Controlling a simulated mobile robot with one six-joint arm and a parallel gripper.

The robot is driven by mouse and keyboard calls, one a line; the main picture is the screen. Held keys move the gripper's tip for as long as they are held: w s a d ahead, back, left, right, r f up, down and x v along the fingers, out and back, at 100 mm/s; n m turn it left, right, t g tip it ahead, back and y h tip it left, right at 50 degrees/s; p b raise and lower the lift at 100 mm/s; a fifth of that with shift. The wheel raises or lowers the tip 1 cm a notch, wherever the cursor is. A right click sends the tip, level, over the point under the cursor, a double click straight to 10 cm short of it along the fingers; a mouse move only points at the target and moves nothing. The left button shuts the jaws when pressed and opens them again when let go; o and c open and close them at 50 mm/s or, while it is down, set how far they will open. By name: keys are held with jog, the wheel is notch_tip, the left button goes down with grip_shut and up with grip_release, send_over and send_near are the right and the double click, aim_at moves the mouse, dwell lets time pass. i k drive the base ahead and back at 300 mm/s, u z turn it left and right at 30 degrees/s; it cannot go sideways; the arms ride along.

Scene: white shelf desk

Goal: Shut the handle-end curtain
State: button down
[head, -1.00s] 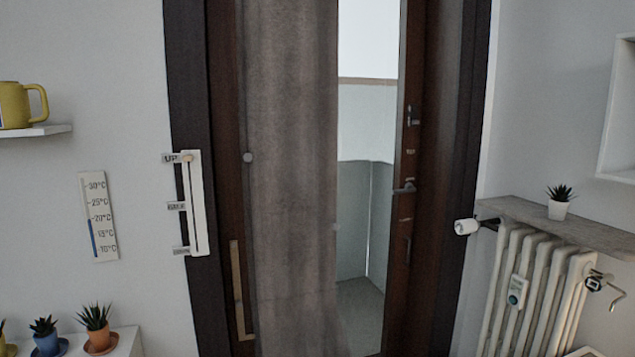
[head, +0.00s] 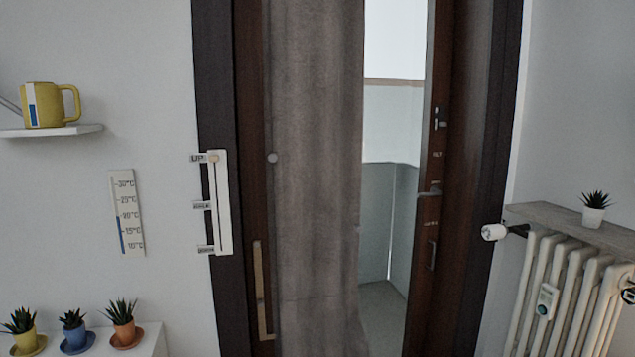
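A grey-brown curtain (head: 318,180) hangs over the left and middle part of the glazed door. To its right a strip of bare glass (head: 391,190) shows a pale balcony. The door handle (head: 429,191) sits on the dark brown frame at the right of that strip, with no curtain over the glass beside it. A small round pale knob (head: 272,158) is at the curtain's left edge. My gripper is not in view.
Left of the door are a white slider panel (head: 219,203), a thermometer (head: 127,212), a shelf with a yellow watering can (head: 44,105) and several potted plants below. At right are a radiator (head: 560,290) and a ledge with a potted plant (head: 595,208).

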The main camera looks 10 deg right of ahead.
aim_at(318, 48)
jog(key=i, duration=0.85)
jog(key=z, duration=0.3)
jog(key=k, duration=0.5)
jog(key=u, duration=1)
